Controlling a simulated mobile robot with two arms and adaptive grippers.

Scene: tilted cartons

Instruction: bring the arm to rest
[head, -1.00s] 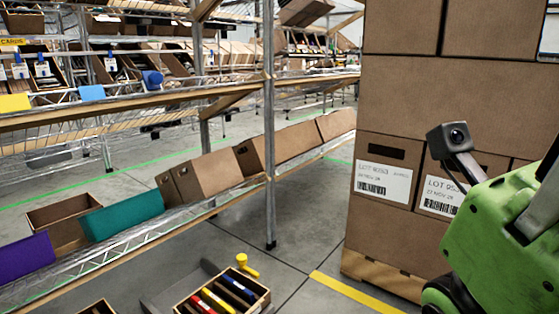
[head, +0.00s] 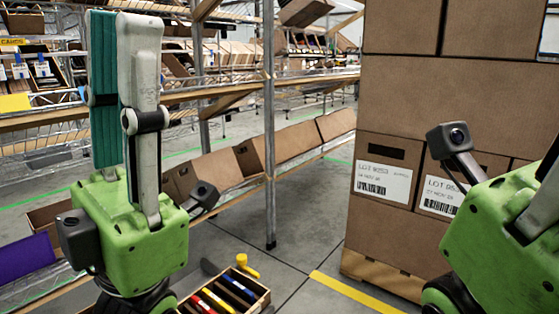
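My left gripper (head: 121,20) stands upright at the left of the head view, with its green body below and its fingers pointing up. One finger shows a ribbed teal pad and the nearer one shows its pale grey back. They look parted, with nothing seen between them. It stands in front of the shelf rack and hides part of it. My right gripper (head: 505,225) shows at the right edge, in front of the stacked cartons. Its green body is cut off by the frame, and its fingertips are out of view.
Stacked cartons (head: 455,95) stand on a pallet at the right. A shelf rack (head: 269,160) with tilted cartons (head: 295,142) runs behind. A purple bin (head: 27,258) sits at left. A low box (head: 262,296) of coloured items and a yellow-handled object (head: 245,263) are near the bottom.

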